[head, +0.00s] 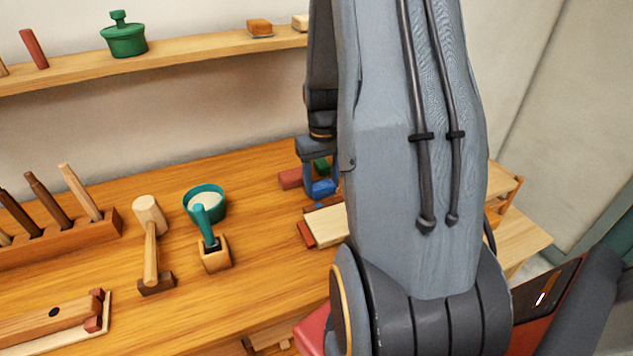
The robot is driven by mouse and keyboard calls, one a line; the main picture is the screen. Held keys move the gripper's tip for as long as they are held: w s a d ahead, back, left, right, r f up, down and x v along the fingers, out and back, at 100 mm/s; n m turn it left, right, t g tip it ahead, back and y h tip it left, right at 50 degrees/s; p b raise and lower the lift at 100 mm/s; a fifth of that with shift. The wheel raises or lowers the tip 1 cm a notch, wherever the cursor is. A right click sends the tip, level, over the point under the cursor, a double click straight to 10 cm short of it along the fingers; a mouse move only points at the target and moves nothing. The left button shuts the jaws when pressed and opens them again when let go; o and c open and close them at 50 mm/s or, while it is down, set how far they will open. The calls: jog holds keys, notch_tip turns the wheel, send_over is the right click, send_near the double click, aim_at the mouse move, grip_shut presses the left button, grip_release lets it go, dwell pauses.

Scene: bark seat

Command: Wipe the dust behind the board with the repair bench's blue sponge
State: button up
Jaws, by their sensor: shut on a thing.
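My gripper (322,186) points down over the right part of the wooden bench, partly hidden behind my own arm. It is shut on a small blue block that looks like the blue sponge (323,188). The sponge is at or just above the bench top; I cannot tell whether it touches. A red block (290,178) is just left of the gripper, and a green block (321,164) shows behind it. A pale flat block (328,227) lies nearer, partly covered by my arm. I cannot make out the board for certain, and no dust shows.
A teal bowl (205,199), a brush in a wooden holder (215,256), a mallet (150,240) and a tool rack (62,242) stand to the left. A wall shelf (190,48) holds a green pot (124,38). Bare bench lies between bowl and gripper.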

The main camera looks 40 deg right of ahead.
aim_at(332, 181)
jog(key=shift+s+d, duration=0.2)
jog(key=shift+d, duration=0.55)
jog(key=shift+s+d, duration=0.2)
jog(key=shift+d, duration=0.5)
jog(key=shift+w+a+r+p, duration=0.1)
jog(key=shift+w+a+p, duration=0.15)
jog(key=shift+a, duration=0.55)
jog(key=shift+w+a+p, duration=0.2)
jog(key=shift+a, duration=0.65)
jog(key=shift+w+a+r+p, duration=0.1)
jog(key=shift+w+a+p, duration=0.15)
jog(key=shift+a, duration=0.55)
notch_tip(332, 181, up, 6)
jog(key=p, duration=0.5)
